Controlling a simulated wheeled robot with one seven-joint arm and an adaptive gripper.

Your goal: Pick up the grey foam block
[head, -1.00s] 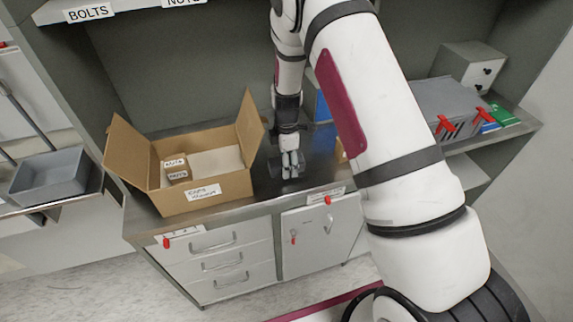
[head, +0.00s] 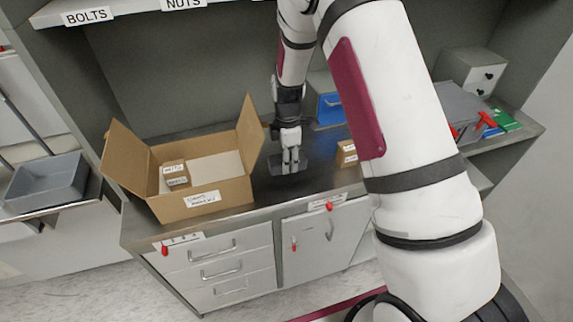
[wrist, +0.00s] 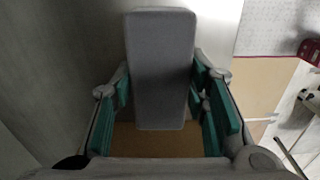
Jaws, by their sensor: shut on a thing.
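The grey foam block (wrist: 160,70) is a long, smooth grey bar standing between the green finger pads in the wrist view. My gripper (wrist: 165,105) is shut on it, with pads on both sides. In the head view my gripper (head: 291,160) points down over the dark worktop, just right of the open cardboard box. The block (head: 279,167) shows there as a small dark grey shape around the fingertips, partly covered by them. I cannot tell whether it clears the worktop.
The open cardboard box (head: 222,192) holds small labelled cartons (head: 174,175) at its left. A blue-fronted bin (head: 329,109) stands behind and another small carton (head: 347,154) lies right of the gripper. A shelf (head: 130,10) hangs above. Bare worktop (head: 265,198) lies in front.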

